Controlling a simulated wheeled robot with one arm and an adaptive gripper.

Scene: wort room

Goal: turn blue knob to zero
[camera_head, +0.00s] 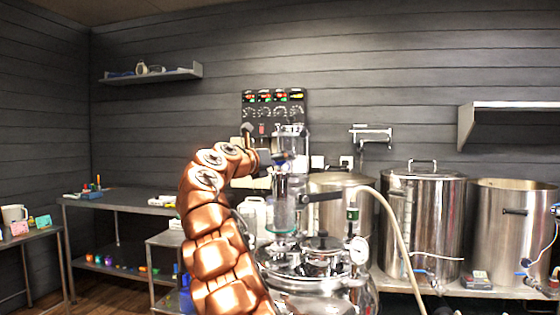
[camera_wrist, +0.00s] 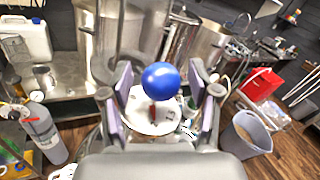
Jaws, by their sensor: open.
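The blue knob (camera_wrist: 161,78) is a round ball in the middle of the wrist view. Behind it is a round white dial (camera_wrist: 138,117) with a red mark; its figures are too small to read. My gripper (camera_wrist: 160,88) is open, with one dark, purple-padded finger left of the knob and one right of it. A gap shows on each side, and I cannot tell how far the fingertips reach in depth. In the head view, my copper arm bends over the steel vessel (camera_head: 290,268), and its end is small and partly hidden among glass and metal fittings.
Large steel pots (camera_head: 422,225) stand on a bench at the right. A pale hose (camera_head: 397,243) and a pressure gauge (camera_head: 359,250) are close to the vessel. The wrist view shows a gas cylinder (camera_wrist: 45,133), a grey bin (camera_wrist: 245,134) and a red box (camera_wrist: 262,84).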

